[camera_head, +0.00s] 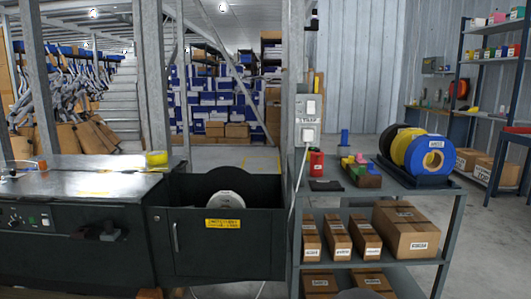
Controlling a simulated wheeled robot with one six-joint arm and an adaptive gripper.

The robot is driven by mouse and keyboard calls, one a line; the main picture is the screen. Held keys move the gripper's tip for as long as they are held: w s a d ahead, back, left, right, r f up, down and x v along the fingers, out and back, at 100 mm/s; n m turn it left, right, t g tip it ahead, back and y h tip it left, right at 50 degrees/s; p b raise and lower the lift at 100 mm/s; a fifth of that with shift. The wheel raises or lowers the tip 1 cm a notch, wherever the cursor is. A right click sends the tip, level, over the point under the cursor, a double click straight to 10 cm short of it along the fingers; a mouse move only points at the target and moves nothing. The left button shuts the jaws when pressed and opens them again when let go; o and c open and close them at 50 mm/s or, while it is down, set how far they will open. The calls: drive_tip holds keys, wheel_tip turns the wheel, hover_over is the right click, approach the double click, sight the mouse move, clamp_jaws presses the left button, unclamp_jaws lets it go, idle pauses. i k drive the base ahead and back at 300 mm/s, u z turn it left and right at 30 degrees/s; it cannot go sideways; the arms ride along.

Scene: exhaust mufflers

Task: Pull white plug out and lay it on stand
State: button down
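A white plug (308,134) sits in the lower of two white sockets on a grey metal post, under a small printed label. A pale cord hangs from it down along the post. The upper socket (311,106) appears to have no cord. A grey shelf stand (452,207) is right of and below the plug; I cannot tell if this is the task's stand. A flat dark piece (326,185) lies at its left front. My gripper is not in view.
The stand's top holds a red cup (316,162), a tray of coloured pieces (361,172) and large tape rolls (430,155). Cardboard boxes (406,229) fill its shelf. A dark machine (75,220) and a bin (225,240) stand left of the post.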

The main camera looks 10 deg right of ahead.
sight(308, 134)
drive_tip(key=k, duration=0.5)
drive_tip(key=u, duration=1.5)
drive_tip(key=i, duration=1.2)
drive_tip(key=z, duration=2.05)
